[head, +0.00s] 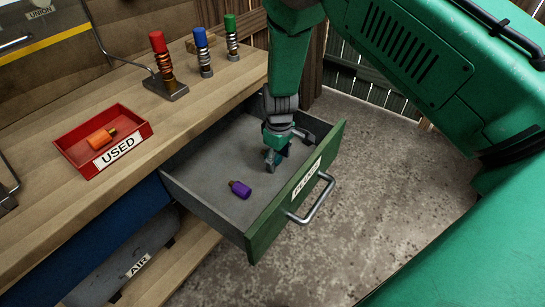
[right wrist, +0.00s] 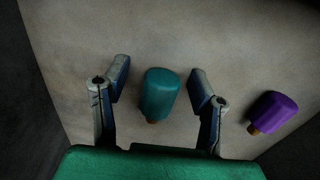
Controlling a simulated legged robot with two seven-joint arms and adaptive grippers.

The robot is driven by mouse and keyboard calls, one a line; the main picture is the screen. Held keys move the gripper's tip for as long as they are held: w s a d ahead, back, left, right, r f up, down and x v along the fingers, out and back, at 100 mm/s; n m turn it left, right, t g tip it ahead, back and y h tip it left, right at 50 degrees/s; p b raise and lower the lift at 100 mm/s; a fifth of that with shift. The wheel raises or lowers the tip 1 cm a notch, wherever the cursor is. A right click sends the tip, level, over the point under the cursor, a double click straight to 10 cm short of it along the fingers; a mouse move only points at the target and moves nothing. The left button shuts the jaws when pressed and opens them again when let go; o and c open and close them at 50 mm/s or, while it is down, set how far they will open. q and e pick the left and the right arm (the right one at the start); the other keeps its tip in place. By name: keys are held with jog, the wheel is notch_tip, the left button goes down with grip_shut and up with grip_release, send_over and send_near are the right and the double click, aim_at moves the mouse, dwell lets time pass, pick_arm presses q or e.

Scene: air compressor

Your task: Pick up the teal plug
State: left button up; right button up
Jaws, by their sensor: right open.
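The teal plug (right wrist: 159,94) lies on the drawer floor in the right wrist view, between the fingers of my right gripper (right wrist: 160,88). There is a gap on each side of it, so the open fingers do not touch it. In the head view my right gripper (head: 277,158) reaches down into the open drawer (head: 225,150), and it largely hides the teal plug there. My left gripper is in neither view.
A purple plug (head: 240,189) lies in the drawer near my right gripper; it also shows in the right wrist view (right wrist: 272,112). A red tray (head: 78,153) marked USED holds an orange plug (head: 101,138) on the workbench. Drawer walls surround my gripper.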

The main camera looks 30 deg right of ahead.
jog(key=c, duration=1.1)
jog(key=shift+a, duration=0.2)
grip_shut()
jog(key=shift+r, duration=0.1)
